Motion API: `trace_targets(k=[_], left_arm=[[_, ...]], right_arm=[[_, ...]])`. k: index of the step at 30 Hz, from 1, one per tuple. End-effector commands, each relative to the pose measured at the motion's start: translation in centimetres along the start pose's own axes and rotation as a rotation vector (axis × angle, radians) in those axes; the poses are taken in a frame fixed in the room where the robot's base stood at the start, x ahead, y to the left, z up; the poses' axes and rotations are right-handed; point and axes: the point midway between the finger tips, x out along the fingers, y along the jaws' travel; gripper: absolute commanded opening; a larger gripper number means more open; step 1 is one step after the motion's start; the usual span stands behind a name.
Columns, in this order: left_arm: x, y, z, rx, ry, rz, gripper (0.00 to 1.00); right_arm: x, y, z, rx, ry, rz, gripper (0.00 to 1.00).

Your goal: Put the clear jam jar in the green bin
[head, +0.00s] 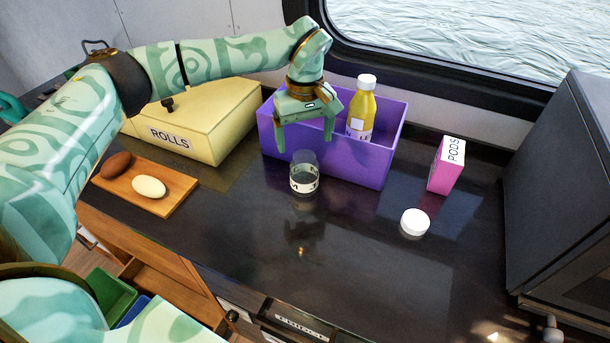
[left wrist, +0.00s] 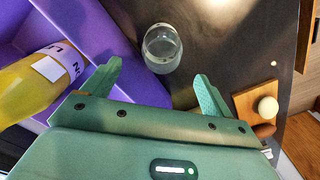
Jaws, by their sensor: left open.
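The clear jam jar (head: 304,177) stands upright and lidless on the dark counter, just in front of the purple box. It also shows in the left wrist view (left wrist: 162,50), ahead of the fingertips. My left gripper (head: 306,130) is open and empty, above the front wall of the purple box and higher than the jar, not touching it. In the left wrist view its two fingers (left wrist: 155,72) are spread apart. A green bin (head: 110,292) shows low at the left, below the counter edge, partly hidden by my arm. My right gripper is not in view.
The purple box (head: 345,163) holds a yellow bottle (head: 361,110). A white lid (head: 414,222) and pink PODS box (head: 446,167) are at right. A board (head: 174,191) with two egg-shaped items and a ROLLS box (head: 213,139) are at left. A blue bin (head: 134,311) adjoins the green one.

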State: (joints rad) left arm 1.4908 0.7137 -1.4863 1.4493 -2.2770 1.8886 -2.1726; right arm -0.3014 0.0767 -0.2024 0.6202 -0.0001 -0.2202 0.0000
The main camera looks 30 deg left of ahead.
Motion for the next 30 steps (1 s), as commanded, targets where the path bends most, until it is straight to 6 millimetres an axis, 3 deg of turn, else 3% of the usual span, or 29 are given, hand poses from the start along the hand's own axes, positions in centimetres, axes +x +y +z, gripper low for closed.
trace_targets(k=[8, 15, 24, 30], left_arm=[[2.9, -0.1, 0.2, -0.001, -0.002, 0.0, 0.86], [6.7, -0.3, 0.4, -0.001, -0.002, 0.0, 0.86], [7.1, -0.2, 0.4, 0.0, 0.001, 0.002, 0.86], [7.1, -0.2, 0.4, -0.001, 0.001, 0.002, 0.33]], right_arm=[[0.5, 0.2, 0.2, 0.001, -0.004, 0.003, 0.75], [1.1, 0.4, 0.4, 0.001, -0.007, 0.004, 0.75], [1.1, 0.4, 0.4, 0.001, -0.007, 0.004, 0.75], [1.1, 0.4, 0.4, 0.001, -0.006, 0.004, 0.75]])
